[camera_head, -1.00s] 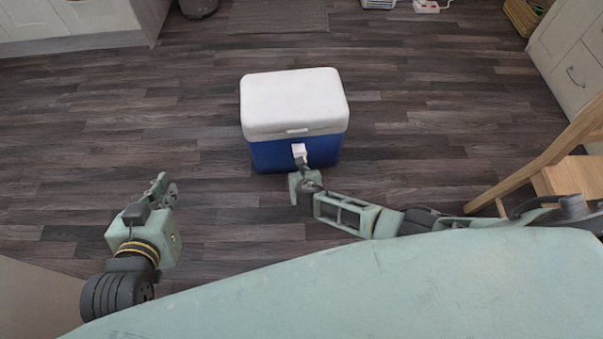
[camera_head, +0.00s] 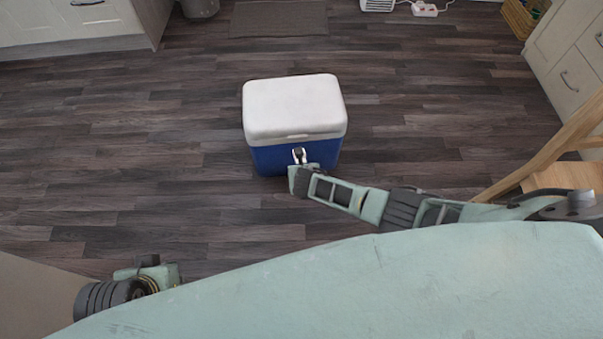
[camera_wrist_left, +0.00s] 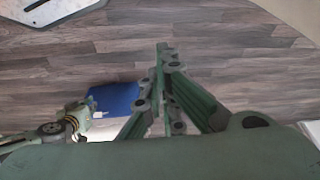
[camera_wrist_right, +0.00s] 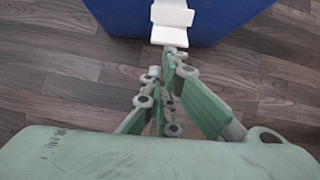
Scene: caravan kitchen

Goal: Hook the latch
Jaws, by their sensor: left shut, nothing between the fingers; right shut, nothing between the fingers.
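A cool box with a white lid (camera_head: 293,103) and blue body (camera_head: 265,160) stands upright on the floor. The lid lies down on the body. Its white latch (camera_wrist_right: 173,14) is on the front face, with a lower flap (camera_wrist_right: 169,36) extending towards my right gripper. I cannot tell whether the latch is hooked. My right gripper (camera_wrist_right: 168,55) is shut and empty, its fingertips just below the flap; contact is unclear. In the head view its wrist partly hides the box's lower front. My left gripper (camera_wrist_left: 163,48) is shut and empty, away from the box (camera_wrist_left: 115,97).
Wooden steps (camera_head: 555,160) stand at the right, close to my right arm. Cabinets (camera_head: 570,65) line the right edge and the back left. A mat (camera_head: 278,17) lies behind the box. The dark floor around the box is clear.

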